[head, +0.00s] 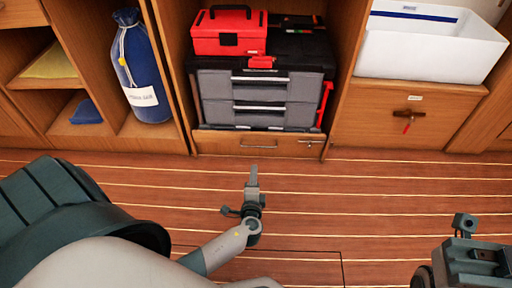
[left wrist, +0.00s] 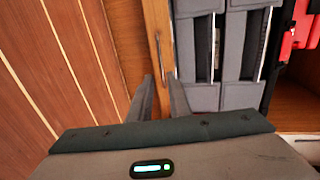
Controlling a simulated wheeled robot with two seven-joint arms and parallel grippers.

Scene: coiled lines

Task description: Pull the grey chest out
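The grey chest (head: 215,88) stands in the middle bay of the wooden locker, with a black top and two drawer fronts with pale bar handles. It appears sideways in the left wrist view (left wrist: 196,60). A low wooden board (head: 225,142) with a thin metal pull (head: 258,146) and a small latch (head: 311,141) crosses below its front. My left gripper (head: 253,172) is in front of this board. In the left wrist view its fingers (left wrist: 161,88) are apart and empty, pointing towards the metal pull (left wrist: 159,55). My right gripper (head: 466,225) is at the lower right, its fingers unclear.
A red toolbox (head: 229,33) sits on the chest, with dark items beside it. A blue bag (head: 146,75) stands in the left bay. A white bin (head: 425,48) is at right. The striped floor in front is clear.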

